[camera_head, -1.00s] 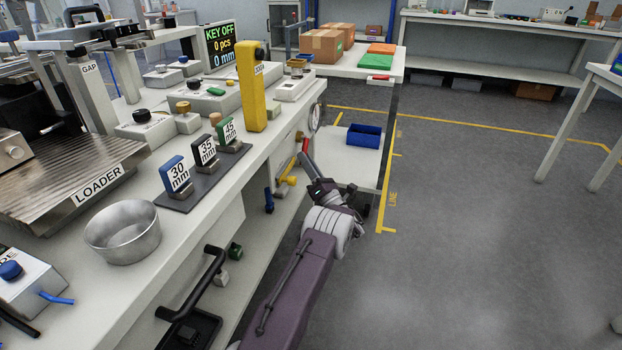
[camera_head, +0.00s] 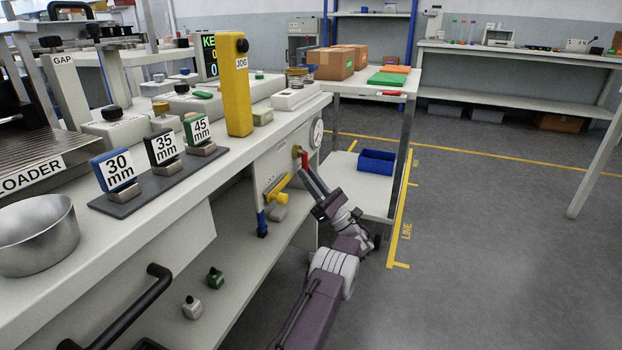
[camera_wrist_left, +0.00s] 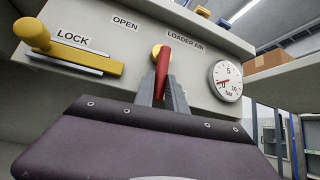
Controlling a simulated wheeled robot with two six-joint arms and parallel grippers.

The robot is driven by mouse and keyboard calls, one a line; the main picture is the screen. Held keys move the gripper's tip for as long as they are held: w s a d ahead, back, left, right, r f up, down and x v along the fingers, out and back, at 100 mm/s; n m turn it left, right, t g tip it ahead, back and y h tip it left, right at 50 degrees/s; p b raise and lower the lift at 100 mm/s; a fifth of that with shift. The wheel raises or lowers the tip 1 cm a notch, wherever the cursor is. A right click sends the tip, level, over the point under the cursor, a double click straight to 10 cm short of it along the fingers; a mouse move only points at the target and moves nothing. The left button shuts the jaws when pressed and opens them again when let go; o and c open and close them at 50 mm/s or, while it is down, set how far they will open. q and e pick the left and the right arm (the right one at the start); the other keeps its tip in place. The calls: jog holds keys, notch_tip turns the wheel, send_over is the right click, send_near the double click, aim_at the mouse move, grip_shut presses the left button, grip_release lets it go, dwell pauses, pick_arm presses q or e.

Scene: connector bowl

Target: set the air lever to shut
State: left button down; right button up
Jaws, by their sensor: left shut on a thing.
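The red air lever (camera_wrist_left: 163,72) hangs down from its brass pivot on the bench's end panel, under the LOADER AIR label, leaning slightly right in the left wrist view. In the head view the lever (camera_head: 305,160) is a small red bar. My left gripper (camera_wrist_left: 164,92) is shut on the lever, one finger on each side of it; in the head view the gripper (camera_head: 309,175) reaches it from below. A round pressure gauge (camera_wrist_left: 226,82) is right of the lever, its red needle near the low end. My right gripper is not in view.
A yellow LOCK handle (camera_wrist_left: 35,34) sits left of the lever, with an OPEN label (camera_wrist_left: 125,23) between. The trolley (camera_head: 364,193) with a blue bin (camera_head: 377,163) stands close to the right. Open floor lies farther right.

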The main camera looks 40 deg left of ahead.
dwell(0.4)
pick_arm(q)
jog(key=c, duration=1.4)
grip_release()
jog(key=shift+o, duration=0.2)
jog(key=p+v, duration=0.2)
jog(key=v, duration=0.7)
